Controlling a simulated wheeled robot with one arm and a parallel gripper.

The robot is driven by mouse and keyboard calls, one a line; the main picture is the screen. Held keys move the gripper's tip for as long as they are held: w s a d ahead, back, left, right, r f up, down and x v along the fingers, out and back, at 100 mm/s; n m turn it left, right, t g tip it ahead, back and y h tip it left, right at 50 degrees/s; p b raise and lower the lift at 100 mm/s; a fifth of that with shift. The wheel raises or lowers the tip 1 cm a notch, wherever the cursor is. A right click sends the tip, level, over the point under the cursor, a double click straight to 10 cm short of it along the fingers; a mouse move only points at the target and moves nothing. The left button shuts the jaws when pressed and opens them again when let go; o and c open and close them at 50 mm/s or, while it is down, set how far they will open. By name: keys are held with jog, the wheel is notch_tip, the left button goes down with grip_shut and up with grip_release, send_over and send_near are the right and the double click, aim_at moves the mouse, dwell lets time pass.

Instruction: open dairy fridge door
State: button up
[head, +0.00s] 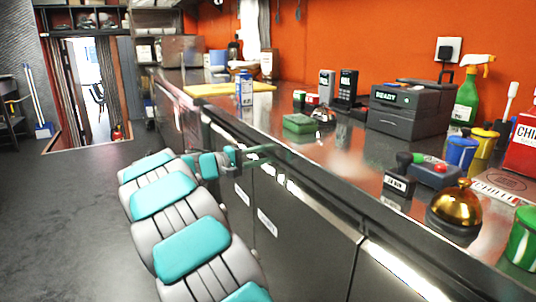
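Steel under-counter doors run along the front of the counter. One door (305,235) in the middle has a bright strip along its top edge. Two small white labels, one at the left (242,194) and one at the right (267,222), sit on the fronts; their text is too small to read, so I cannot tell which door is the dairy fridge. The doors in view look shut. My gripper (262,154) is at the end of my grey and teal arm, at the counter's front edge near the top of the doors. Its fingers are small, and I cannot tell whether they touch anything.
The steel counter top (340,155) holds a green block (298,124), a card terminal (347,86), a cash box (408,108), a brass bell (457,207) and a spray bottle (467,98). The dark floor (60,215) at the left is clear. A doorway (88,85) stands behind.

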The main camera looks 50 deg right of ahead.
jog(key=shift+s+d, duration=0.15)
jog(key=shift+d, duration=0.4)
grip_shut()
dwell(1.1)
